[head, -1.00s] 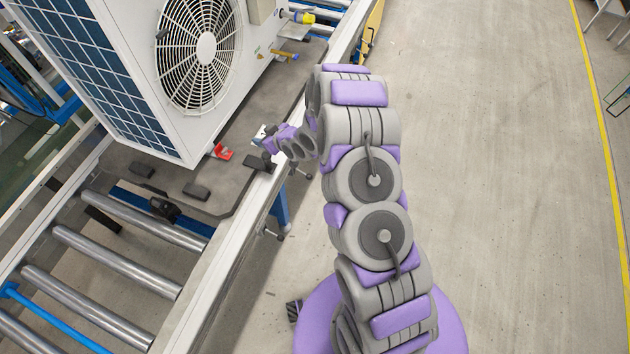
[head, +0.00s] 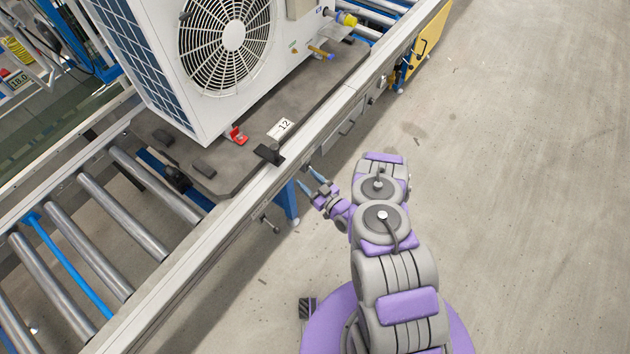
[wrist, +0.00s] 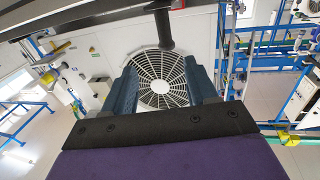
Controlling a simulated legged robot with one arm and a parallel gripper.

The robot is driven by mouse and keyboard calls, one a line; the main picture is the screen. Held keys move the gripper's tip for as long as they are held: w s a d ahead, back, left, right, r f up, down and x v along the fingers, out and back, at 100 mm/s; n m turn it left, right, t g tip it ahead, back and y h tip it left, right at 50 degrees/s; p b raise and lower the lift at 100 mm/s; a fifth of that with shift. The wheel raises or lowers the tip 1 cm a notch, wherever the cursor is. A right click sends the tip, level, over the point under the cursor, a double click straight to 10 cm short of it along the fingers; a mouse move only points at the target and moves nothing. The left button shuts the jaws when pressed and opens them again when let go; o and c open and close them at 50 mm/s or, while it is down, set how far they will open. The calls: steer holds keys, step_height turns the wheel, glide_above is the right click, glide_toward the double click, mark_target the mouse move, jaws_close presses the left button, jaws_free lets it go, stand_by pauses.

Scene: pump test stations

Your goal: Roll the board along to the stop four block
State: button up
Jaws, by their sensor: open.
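The board (head: 220,165) is a dark grey plate lying on the roller conveyor, with a white fan unit (head: 165,85) standing on it. A white tag marked 12 (head: 284,127) lies at its near edge. A small black block (head: 268,153) sits at the near rail beside the board; I cannot tell whether it is the stop four block. My gripper (head: 311,181) is open and empty, just outside the near rail and apart from the board. In the wrist view its two blue fingers (wrist: 160,88) stand apart, with the fan grille behind them.
Bare rollers (head: 110,215) lie at the lower left of the board. The near rail (head: 215,240) runs between me and the board. A yellow panel (head: 428,45) stands at the conveyor's far end. The floor (head: 520,200) on the right is clear.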

steer(key=b, duration=0.2)
glide_toward(278, 156)
steer(key=b+x, duration=0.2)
steer(key=x, duration=0.4)
steer(key=b+x, duration=0.1)
steer(key=x, duration=0.5)
steer(key=shift+s+a+b, duration=0.2)
steer(key=shift+s+b, duration=0.05)
steer(key=shift+b, duration=0.15)
steer(key=shift+w+d+r, duration=0.15)
steer(key=shift+d+r, duration=0.15)
steer(key=shift+d, duration=0.4)
steer(key=shift+a+f, duration=0.15)
steer(key=shift+a, duration=0.45)
steer(key=c, duration=0.7)
steer(key=shift+d, duration=0.2)
jaws_close()
steer(key=shift+f, duration=0.1)
